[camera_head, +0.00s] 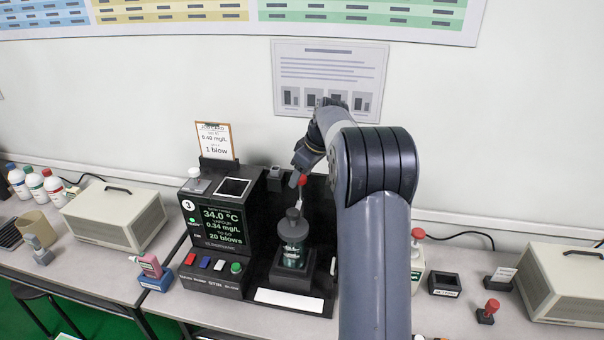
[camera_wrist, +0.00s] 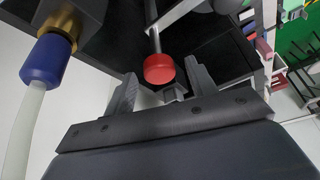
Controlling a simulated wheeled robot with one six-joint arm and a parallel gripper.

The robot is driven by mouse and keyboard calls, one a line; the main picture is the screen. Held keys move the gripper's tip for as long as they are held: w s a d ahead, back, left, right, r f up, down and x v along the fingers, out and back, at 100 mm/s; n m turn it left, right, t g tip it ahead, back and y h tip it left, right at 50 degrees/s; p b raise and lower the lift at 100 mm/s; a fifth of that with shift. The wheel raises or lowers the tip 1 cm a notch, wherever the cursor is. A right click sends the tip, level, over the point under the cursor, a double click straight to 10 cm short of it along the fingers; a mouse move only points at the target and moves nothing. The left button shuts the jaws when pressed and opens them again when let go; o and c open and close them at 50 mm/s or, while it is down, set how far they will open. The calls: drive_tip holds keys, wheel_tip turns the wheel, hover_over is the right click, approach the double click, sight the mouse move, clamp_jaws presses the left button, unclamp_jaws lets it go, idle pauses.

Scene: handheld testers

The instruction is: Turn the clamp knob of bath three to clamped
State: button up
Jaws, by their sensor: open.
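Bath three (camera_head: 220,222) is a black station with a "3" badge and a lit screen reading 34.0 °C and 20 blows. A dark-topped jar (camera_head: 292,240) with green contents stands in its right bay. A red knob (camera_head: 306,176) shows above and behind the jar, close to my gripper (camera_head: 298,179). In the wrist view the red knob (camera_wrist: 159,68) sits on the end of a metal rod. My gripper (camera_wrist: 161,84) is open there, one finger on each side of the knob's near end, with visible gaps. I cannot tell whether this is the clamp knob.
A blue fitting with a pale hose (camera_wrist: 46,62) is left of my fingers in the wrist view. Colored buttons (camera_head: 219,265) line the station's front. Beige boxes (camera_head: 120,212) stand along the bench. My arm hides part of the right side.

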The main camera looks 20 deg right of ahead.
drive_tip(key=v, duration=1)
drive_tip(key=shift+r+b, duration=0.4)
drive_tip(key=shift+b, duration=0.05)
drive_tip(key=shift+s, duration=0.1)
drive_tip(key=p+x, duration=0.1)
drive_tip(key=x, duration=0.9)
drive_tip(key=shift+f, duration=0.5)
drive_tip(key=shift+r, duration=0.15)
